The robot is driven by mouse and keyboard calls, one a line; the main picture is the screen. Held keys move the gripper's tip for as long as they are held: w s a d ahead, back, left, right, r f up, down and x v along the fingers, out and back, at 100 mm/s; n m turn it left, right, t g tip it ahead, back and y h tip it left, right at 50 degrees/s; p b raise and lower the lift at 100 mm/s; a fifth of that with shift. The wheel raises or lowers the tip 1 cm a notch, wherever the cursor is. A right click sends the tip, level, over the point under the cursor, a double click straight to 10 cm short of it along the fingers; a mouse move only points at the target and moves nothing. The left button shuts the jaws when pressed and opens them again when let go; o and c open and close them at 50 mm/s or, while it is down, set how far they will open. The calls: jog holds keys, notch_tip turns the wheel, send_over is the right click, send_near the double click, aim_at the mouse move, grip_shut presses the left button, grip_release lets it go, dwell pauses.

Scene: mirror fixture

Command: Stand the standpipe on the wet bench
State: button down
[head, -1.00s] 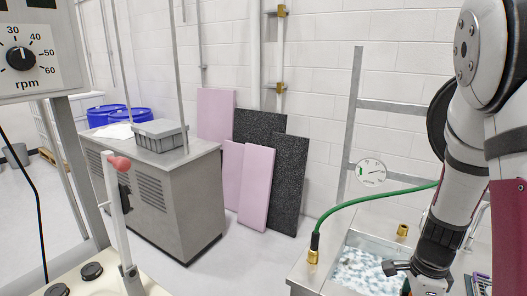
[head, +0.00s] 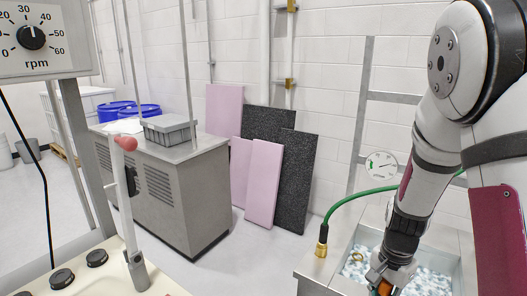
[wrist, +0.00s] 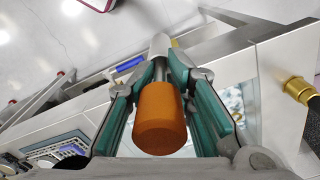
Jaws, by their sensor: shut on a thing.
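My gripper (wrist: 162,72) is shut on an orange-ended cylinder with a grey metal tube, which I take to be the standpipe (wrist: 160,118). In the wrist view its orange end faces the camera, and the tube runs away between the green-padded fingers. In the head view my gripper (head: 385,276) is low at the right, and a bit of the orange end (head: 384,288) shows at the bottom edge. The wet bench (head: 312,276) is a steel basin with pale blue-white bits inside. The gripper appears over or in front of it; the exact height is unclear.
A green hose with a brass fitting (head: 321,248) rises at the basin's left corner. A round gauge (head: 381,165) is behind it. A grey cabinet (head: 190,200) and leaning pink and black panels (head: 264,185) stand left. Floor between them is clear.

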jog(key=w+a+f+n+b, duration=0.4)
jog(key=w+a+f+n, duration=0.2)
jog(key=n, duration=0.5)
jog(key=w+a, duration=0.2)
jog(key=a, duration=0.1)
jog(key=shift+w+n, duration=0.3)
jog(key=shift+n, duration=0.1)
jog(key=shift+r, duration=0.2)
